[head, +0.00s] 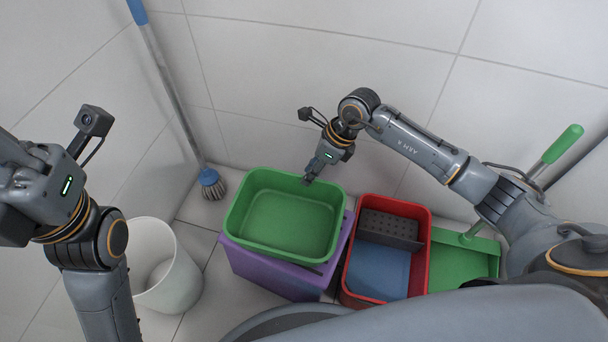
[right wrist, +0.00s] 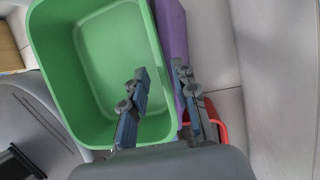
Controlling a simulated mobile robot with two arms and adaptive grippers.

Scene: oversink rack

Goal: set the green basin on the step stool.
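The green basin (head: 284,221) is upright and empty on top of a purple block-shaped piece (head: 270,271), which looks like the step stool. The purple piece shows past the basin's right and front sides. It also shows beside the basin in the right wrist view (right wrist: 172,30). My right gripper (head: 308,181) is at the basin's back rim. In the right wrist view its fingers are apart, one over the inside of the basin and one outside the wall, with the rim between them. My left gripper (head: 22,205) is at the left edge, away from the basin; its fingers are hidden.
A red bin (head: 429,240) with a dark perforated insert and a blue piece stands right of the stool. A green dustpan (head: 470,262) is beyond it. A white bucket (head: 170,280) stands at left, and a blue brush (head: 211,184) leans on the wall behind.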

